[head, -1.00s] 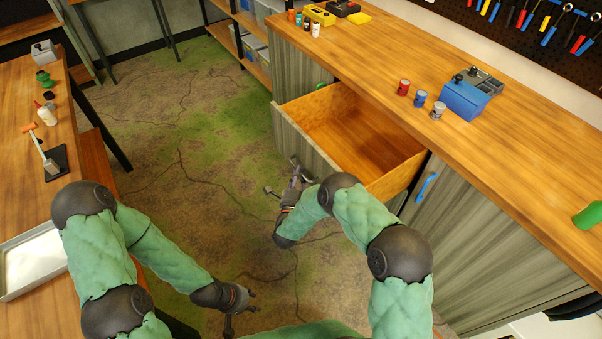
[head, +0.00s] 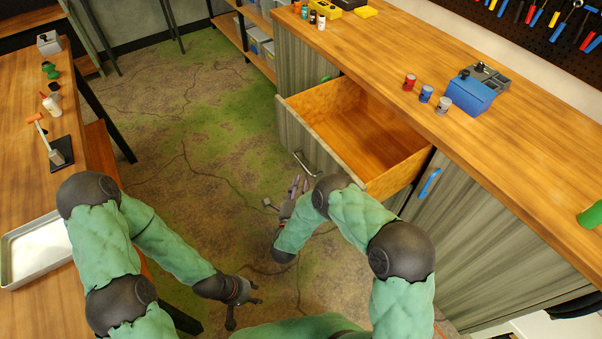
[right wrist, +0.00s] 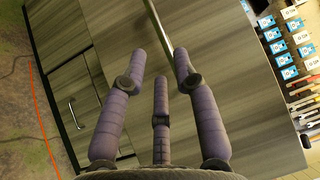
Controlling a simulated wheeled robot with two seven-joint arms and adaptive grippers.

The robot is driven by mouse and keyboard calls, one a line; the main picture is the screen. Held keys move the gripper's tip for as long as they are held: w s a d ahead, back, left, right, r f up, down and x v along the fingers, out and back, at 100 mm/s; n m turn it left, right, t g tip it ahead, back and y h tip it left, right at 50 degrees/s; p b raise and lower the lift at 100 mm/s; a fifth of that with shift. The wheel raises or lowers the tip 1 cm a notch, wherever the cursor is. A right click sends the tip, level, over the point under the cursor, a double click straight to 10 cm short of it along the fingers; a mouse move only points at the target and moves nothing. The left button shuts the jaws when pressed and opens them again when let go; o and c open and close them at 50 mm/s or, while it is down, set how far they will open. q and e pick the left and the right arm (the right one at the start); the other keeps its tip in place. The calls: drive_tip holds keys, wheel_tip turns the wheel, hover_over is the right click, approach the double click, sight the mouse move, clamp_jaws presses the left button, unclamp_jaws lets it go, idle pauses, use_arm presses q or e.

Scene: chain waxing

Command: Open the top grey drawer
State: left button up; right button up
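The top grey drawer (head: 313,145) stands pulled out from the grey cabinet, and its wooden inside (head: 365,135) looks empty. Its metal bar handle (head: 305,164) is on the front face; in the right wrist view the handle (right wrist: 163,30) runs in front of the fingers. My right gripper (head: 298,188) is just below and in front of the handle, apart from it. Its fingers (right wrist: 160,80) are spread with nothing between them. My left gripper (head: 250,292) hangs low over the floor, fingers apart and empty, away from the drawer.
The countertop (head: 480,150) holds several small cans (head: 426,94) and a blue box (head: 470,95). A workbench (head: 25,170) with a metal tray (head: 40,250) stands at left. The floor between is clear.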

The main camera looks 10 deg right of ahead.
drive_tip(key=v, duration=0.5)
drive_tip(key=shift+s, duration=0.15)
idle(0.3)
drive_tip(key=s+d+f+n+g+y, duration=0.1)
drive_tip(key=s+f+n+g+y, duration=0.3)
drive_tip(key=f+n+g+y, duration=0.5)
drive_tip(key=s+f+n+g+y, duration=0.2)
drive_tip(key=s+n+g, duration=0.6)
drive_tip(key=s, duration=1.2)
drive_tip(key=shift+s+f+n+g+p, duration=0.35)
drive_tip(key=shift+s+f+n+g, duration=0.05)
drive_tip(key=shift+n, duration=0.3)
